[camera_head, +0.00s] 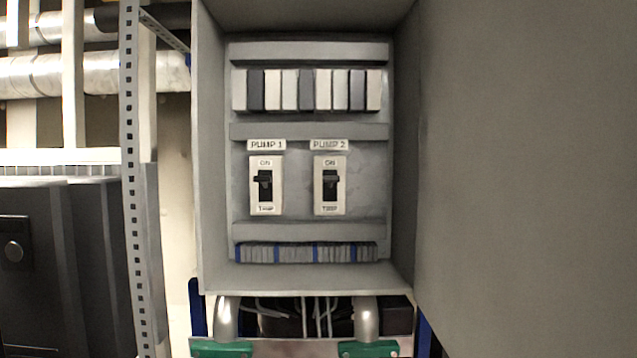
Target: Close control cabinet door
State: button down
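The grey control cabinet (208,200) stands open in the middle of the head view. Its inside shows a row of light and dark modules, two switches labelled PUMP 1 (265,185) and PUMP 2 (330,185), and a terminal strip (305,253) at the bottom. The cabinet door (530,170) is a large plain grey panel that fills the right side of the view. It appears swung open on the cabinet's right side. Its outer edge and any handle are out of view. My gripper is not in view.
A perforated metal upright (132,180) stands left of the cabinet. Dark grey battery-like units (60,260) stand at the far left, with wrapped pipes (90,73) above them. Below the cabinet are conduits (367,320), cables and green blocks (222,348).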

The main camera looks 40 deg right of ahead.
aim_at(527, 230)
jog(key=k+l+u, duration=0.7)
jog(key=l+z, duration=0.15)
jog(key=z, duration=0.25)
jog(key=k+l+z, duration=0.1)
jog(key=z, duration=0.35)
